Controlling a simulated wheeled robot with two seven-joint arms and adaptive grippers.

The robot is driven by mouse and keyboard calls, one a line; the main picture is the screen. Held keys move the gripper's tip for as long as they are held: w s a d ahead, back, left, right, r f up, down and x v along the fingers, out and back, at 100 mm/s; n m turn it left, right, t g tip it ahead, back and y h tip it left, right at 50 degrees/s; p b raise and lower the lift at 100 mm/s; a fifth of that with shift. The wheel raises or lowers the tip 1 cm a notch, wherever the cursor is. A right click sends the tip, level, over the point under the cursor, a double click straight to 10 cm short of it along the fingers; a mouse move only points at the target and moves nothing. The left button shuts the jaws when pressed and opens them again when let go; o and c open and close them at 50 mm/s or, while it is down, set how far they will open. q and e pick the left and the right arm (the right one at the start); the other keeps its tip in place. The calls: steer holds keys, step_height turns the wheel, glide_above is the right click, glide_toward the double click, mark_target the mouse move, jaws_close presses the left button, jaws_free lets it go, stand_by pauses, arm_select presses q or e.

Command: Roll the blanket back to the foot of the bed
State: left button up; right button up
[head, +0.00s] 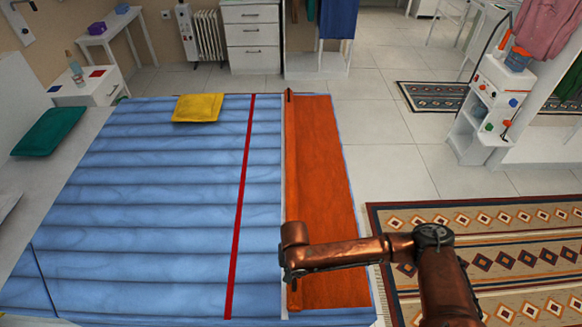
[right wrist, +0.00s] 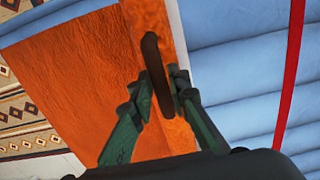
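The orange blanket (head: 328,180) lies flat along the right side of the bed in the head view. A narrow orange roll or folded edge (head: 291,170) runs along its left side, with a small dark handle (head: 289,95) at the far end. My right gripper (right wrist: 159,80) is over the near end of this edge. In the right wrist view, its green fingers close on either side of a dark handle (right wrist: 153,55) against the orange cloth. The copper wrist hides the near end in the head view. My left gripper is out of view.
The blue ridged bedding (head: 160,190) covers the bed, crossed by a red stripe (head: 241,200) left of the blanket. A yellow cushion (head: 198,107) lies at the far edge, a green one (head: 50,131) at left. Patterned rugs (head: 500,240) lie right of the bed.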

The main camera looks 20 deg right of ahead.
jaws_close()
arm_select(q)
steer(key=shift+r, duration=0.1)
arm_select(e)
steer(key=shift+d, duration=0.1)
steer(key=shift+s+d+r+p, duration=0.15)
steer(key=shift+s+d+p, duration=0.05)
steer(key=shift+d+p, duration=0.5)
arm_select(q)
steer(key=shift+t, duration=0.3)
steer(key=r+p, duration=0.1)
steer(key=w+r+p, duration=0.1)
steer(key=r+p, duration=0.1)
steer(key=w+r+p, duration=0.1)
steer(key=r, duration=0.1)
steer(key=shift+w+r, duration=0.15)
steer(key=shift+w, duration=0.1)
arm_select(e)
steer(key=d, duration=0.2)
steer(key=s+d, duration=0.1)
steer(key=d, duration=0.3)
steer(key=shift+s+d, duration=0.1)
steer(key=shift+s, duration=0.3)
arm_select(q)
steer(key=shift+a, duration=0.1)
